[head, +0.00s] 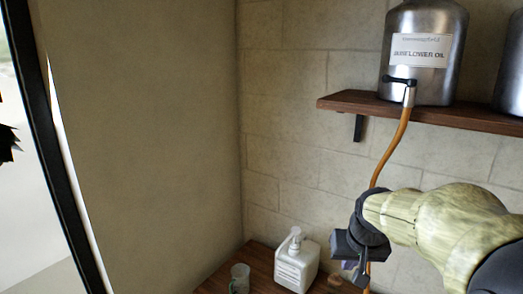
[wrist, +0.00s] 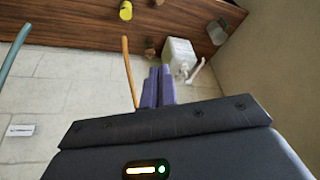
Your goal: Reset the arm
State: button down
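My arm (head: 430,217) reaches in from the right edge of the head view, in front of the stone wall. My gripper (head: 358,270) hangs at its end, just right of the white pump bottle in the picture. In the wrist view the two purple fingers of my gripper (wrist: 158,86) lie side by side, and no object shows between them. They look shut. The fingertips point toward the wooden counter, and the orange hose runs beside them.
A metal sunflower oil canister (head: 420,60) stands on a wall shelf (head: 350,103), with an orange hose (head: 390,150) hanging from its tap. Below, a white pump bottle (head: 297,265) and a cup (head: 239,279) stand on a wooden counter (head: 258,262). A yellow item (wrist: 126,11) shows too.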

jog(key=s+a+f+g+b, duration=0.1)
jog(key=s+a+f+b, duration=0.1)
jog(key=s+f, duration=0.4)
jog(key=s+a+f+n+g+b, duration=0.1)
jog(key=s+f, duration=0.4)
jog(key=f, duration=0.8)
jog(key=shift+s+a+b, duration=0.35)
jog(key=shift+a+b, duration=0.25)
jog(key=shift+b, duration=0.2)
jog(key=shift+w, duration=0.25)
jog(key=shift+s+d, duration=0.1)
jog(key=shift+d, duration=0.05)
